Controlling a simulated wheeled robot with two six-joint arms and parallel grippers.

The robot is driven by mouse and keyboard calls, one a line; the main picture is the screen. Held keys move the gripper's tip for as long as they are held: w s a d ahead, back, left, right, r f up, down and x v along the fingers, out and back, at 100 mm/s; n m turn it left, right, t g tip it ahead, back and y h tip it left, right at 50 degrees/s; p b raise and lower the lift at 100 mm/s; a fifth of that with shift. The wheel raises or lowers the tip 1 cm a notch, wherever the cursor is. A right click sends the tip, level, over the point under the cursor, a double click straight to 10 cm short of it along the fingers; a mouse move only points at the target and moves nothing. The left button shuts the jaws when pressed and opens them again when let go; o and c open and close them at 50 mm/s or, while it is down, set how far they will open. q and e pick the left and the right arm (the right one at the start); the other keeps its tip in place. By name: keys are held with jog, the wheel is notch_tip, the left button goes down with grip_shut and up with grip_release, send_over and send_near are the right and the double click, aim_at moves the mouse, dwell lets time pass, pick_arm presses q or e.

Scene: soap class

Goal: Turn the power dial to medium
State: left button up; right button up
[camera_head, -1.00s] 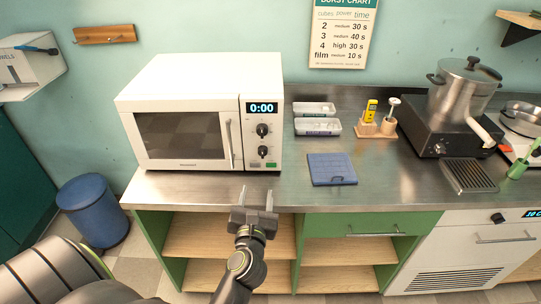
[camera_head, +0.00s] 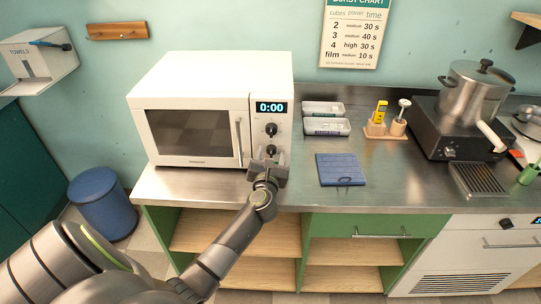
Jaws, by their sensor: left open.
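The white microwave (camera_head: 200,70) stands on the steel counter at the left. Its door is shut and its display (camera_head: 271,107) reads 0:00. Two dark dials sit on its panel, an upper dial (camera_head: 270,129) and a lower dial (camera_head: 271,150). Which of them is the power dial and where they point is too small to tell. My left gripper (camera_head: 267,157) is open, right in front of the lower part of the panel, with its fingertips near the lower dial. Whether it touches the dial I cannot tell. It hides the buttons beneath. My right gripper is out of view.
A blue mat (camera_head: 340,169) lies right of my gripper, with white trays (camera_head: 326,127) and a wooden holder (camera_head: 386,131) behind it. A steel pot (camera_head: 473,92) stands on a black burner. A wall chart (camera_head: 351,35) lists medium and high settings.

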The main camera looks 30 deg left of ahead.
pick_arm(q)
jog(key=c, duration=1)
jog(key=shift+r+m+p, duration=0.2)
jog(key=shift+m+p, duration=0.6)
jog(key=shift+p, duration=0.3)
jog(key=m+p, duration=0.4)
jog(key=shift+r, duration=0.1)
jog(key=m+p, duration=0.4)
jog(key=shift+g, duration=0.3)
jog(key=shift+f+m+p, duration=0.2)
jog(key=shift+m+p, duration=0.95)
jog(key=shift+m, duration=0.65)
jog(key=o, duration=1)
